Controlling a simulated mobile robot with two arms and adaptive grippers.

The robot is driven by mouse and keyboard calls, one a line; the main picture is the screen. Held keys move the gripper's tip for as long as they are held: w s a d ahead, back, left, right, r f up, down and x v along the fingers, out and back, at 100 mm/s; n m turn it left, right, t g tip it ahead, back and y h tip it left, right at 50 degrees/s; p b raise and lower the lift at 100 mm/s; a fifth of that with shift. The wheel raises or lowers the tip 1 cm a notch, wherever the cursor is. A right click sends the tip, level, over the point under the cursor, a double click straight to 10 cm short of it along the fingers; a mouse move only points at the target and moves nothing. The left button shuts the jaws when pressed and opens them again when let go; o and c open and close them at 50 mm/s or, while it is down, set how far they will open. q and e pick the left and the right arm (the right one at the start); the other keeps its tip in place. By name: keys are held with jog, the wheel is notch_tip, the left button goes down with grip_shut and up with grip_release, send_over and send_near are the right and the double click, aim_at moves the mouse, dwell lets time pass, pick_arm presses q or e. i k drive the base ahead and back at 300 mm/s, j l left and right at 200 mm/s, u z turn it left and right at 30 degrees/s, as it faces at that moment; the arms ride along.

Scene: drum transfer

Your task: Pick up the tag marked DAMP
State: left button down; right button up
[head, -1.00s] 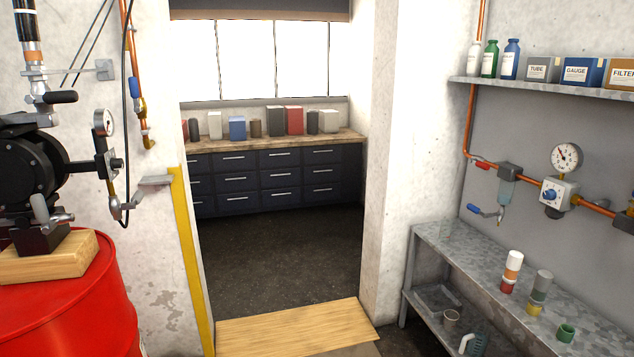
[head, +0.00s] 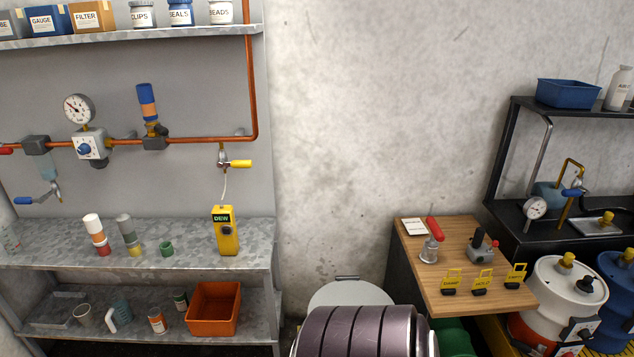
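Three yellow tags stand in dark holders along the front edge of the small wooden table: a left tag (head: 452,278), a middle tag (head: 482,280) and a right tag (head: 515,274). Their lettering is too small to read surely; the left one may read DAMP and the middle one HOLD. Neither of my grippers is in view. A dark ribbed part of my own body fills the bottom centre, left of the table.
A metal bench (head: 190,238) with a yellow DEW meter (head: 225,233) is at left.

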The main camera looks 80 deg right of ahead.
aim_at(449, 285)
jog(key=z, duration=3.35)
jog(key=i+j, duration=0.1)
jog(key=j, duration=1.15)
jog(key=i+j, duration=0.15)
jog(key=j, duration=0.5)
jog(key=i+j, duration=0.1)
jog(key=j, duration=0.5)
jog(key=i+j, duration=0.1)
jog(key=j, duration=0.55)
